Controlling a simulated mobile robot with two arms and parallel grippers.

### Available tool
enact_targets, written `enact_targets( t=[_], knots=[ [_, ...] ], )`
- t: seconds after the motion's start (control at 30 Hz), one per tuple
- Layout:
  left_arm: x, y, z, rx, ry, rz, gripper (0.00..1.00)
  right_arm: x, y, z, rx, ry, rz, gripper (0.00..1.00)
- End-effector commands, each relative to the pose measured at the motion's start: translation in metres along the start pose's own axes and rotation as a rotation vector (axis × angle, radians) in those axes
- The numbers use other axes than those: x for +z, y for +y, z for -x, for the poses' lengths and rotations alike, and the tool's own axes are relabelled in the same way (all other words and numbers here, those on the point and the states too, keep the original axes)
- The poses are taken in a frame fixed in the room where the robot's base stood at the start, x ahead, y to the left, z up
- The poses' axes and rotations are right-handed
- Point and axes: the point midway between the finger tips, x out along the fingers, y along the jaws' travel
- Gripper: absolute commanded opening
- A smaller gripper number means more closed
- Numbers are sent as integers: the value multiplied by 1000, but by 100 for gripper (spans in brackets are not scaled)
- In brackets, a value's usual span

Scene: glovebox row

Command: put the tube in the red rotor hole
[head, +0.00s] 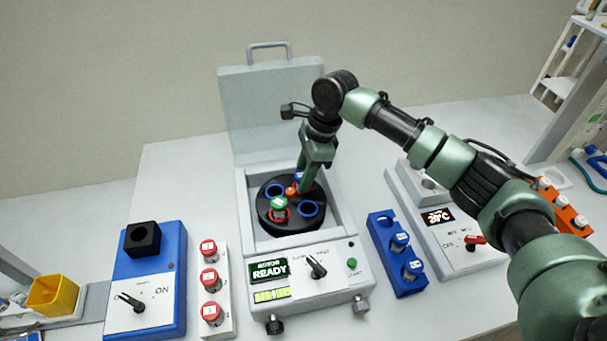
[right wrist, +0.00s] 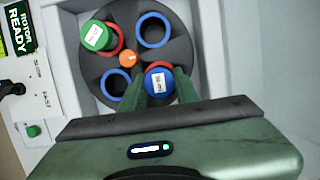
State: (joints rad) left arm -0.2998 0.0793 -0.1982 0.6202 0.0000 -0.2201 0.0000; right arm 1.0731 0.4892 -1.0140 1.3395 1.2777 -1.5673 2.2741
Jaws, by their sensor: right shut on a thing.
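The black rotor (head: 290,228) sits in the open centrifuge, with blue-ringed and red-ringed holes around an orange hub (right wrist: 127,58). My right gripper (head: 303,188) is shut on a blue-capped tube (right wrist: 158,83) and holds it at the rotor. In the right wrist view, part of a red ring (right wrist: 158,66) shows at the edge of that tube's cap. The fingers and cap hide the rest, so I cannot tell how deep the tube sits. A green-capped tube (head: 279,204) stands in the other red-ringed hole. Two blue-ringed holes (head: 309,208) (right wrist: 115,85) are empty. My left gripper is not in view.
The raised lid (head: 270,105) stands behind the rotor. A blue rack (head: 405,281) with tubes and a white rack (head: 218,317) with red-capped tubes flank the centrifuge. A blue device (head: 150,312) with a black block is at left; a temperature unit (head: 465,258) is at right.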

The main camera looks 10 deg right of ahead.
Motion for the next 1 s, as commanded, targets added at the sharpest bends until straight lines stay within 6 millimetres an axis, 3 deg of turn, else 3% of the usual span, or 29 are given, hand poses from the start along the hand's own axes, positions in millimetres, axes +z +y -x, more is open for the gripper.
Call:
enact_targets(
  t=[0.1, 0.13, 0.2, 0.6, 0.77, 1.0],
  knots=[
    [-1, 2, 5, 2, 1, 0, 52, 0, 0, -2, 2, -1, -1, 0],
    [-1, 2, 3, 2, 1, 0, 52, -1, 0, -3, 1, -1, -1, 39],
    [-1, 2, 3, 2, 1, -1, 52, -1, 0, -3, 1, 0, -1, 52],
    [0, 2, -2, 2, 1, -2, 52, 0, -1, 2, -2, 0, 1, 52],
    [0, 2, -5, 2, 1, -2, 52, 0, -1, 29, -4, -1, 0, 52],
    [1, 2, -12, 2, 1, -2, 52, 0, -1, 81, -4, -1, 0, 52]
  ],
)
